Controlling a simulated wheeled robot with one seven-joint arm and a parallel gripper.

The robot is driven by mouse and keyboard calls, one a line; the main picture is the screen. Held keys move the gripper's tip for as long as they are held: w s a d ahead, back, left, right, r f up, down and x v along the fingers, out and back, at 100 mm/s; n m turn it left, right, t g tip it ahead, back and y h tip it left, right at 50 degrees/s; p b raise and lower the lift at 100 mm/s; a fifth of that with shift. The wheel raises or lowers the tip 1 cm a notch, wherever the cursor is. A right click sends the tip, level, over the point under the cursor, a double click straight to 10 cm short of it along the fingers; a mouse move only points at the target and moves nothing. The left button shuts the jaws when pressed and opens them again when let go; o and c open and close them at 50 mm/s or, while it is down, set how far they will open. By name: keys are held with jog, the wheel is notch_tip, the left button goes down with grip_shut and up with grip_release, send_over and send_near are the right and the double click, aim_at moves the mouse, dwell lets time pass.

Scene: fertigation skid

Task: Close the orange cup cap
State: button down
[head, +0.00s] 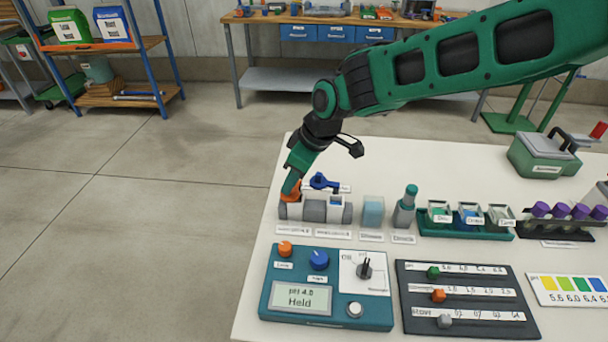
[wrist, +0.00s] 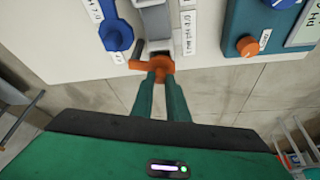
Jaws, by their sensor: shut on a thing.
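The orange cup cap (wrist: 163,65) is at the end of a grey-white cup block at the table's left edge. In the head view the orange cap (head: 290,189) is partly hidden by my gripper. My gripper (head: 293,178) reaches down onto it from above. In the wrist view both green fingers of my gripper (wrist: 158,77) are closed on the orange part. A dark opening shows beside the cap at the block, and I cannot tell how far the cap is turned.
A blue cap (head: 320,182) sits just right of the orange one. A teal control box (head: 328,288) with orange and blue knobs stands in front. The floor left of the table is clear.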

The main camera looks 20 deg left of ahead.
jog(key=n, duration=0.1)
jog(key=d+n+g, duration=0.1)
jog(key=n, duration=0.1)
jog(key=shift+w+d, duration=0.15)
jog(key=shift+w, duration=0.05)
jog(key=shift+d+n, duration=0.1)
jog(key=shift+n, duration=0.2)
jog(key=shift+s+d+g, duration=0.1)
jog(key=shift+g, duration=0.2)
jog(key=c, duration=1.7)
grip_release()
jog(key=shift+d+r, duration=0.1)
jog(key=shift+r, duration=0.15)
jog(key=v, duration=1)
jog(key=shift+r, duration=0.2)
